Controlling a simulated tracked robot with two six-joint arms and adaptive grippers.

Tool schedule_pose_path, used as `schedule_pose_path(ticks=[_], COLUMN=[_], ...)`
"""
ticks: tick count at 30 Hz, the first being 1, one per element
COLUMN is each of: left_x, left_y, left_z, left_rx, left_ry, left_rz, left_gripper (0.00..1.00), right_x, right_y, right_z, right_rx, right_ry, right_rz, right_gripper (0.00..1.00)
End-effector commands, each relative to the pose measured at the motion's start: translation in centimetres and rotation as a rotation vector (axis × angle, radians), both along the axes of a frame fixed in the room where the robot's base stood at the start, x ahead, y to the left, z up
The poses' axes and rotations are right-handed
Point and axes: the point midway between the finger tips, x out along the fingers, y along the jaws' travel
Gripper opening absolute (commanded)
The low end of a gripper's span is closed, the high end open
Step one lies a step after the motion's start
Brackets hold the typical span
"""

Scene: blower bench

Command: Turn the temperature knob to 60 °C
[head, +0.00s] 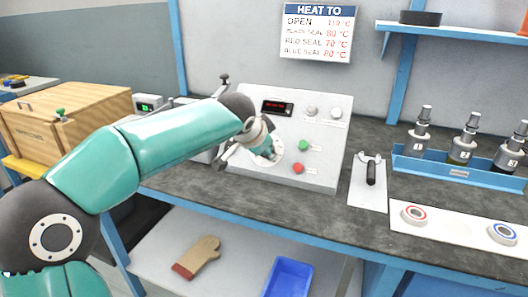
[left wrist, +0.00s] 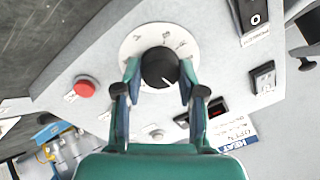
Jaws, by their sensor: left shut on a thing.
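The temperature knob (left wrist: 159,66) is black and round, on a white dial (left wrist: 137,46) on the sloped face of the grey control box (head: 325,146). My left gripper (left wrist: 159,74) is shut on it, one finger on each side, in the left wrist view. In the head view my left gripper (head: 264,147) reaches the dial (head: 278,151) and hides the knob. The dial figures and the knob's pointer are too small to read surely. A small display (head: 277,108) with red digits sits above the dial; its value is unreadable. My right gripper is out of view.
Green (head: 303,146) and red (head: 298,169) buttons sit right of the dial. A black-handled tool (head: 371,171) stands on a white plate. A wooden box (head: 65,118) is at left. The wall sign (head: 318,33) lists temperatures.

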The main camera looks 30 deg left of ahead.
Motion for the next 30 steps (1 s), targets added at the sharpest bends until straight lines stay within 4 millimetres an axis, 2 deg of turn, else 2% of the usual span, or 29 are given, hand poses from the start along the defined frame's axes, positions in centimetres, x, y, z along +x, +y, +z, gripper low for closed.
schedule_pose_path(ticks=[1, 30], left_x=[-0.1, 0.0], left_y=[-0.2, -0.4], left_z=[-0.6, -0.6], left_rx=[-0.034, -0.665], left_ry=[0.005, -0.142], left_rz=[0.03, 0.684], left_gripper=[0.05, 0.05], right_x=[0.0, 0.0], right_y=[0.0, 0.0], right_z=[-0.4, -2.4], right_rx=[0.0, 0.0], right_ry=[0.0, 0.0], right_rz=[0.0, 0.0], right_gripper=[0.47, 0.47])
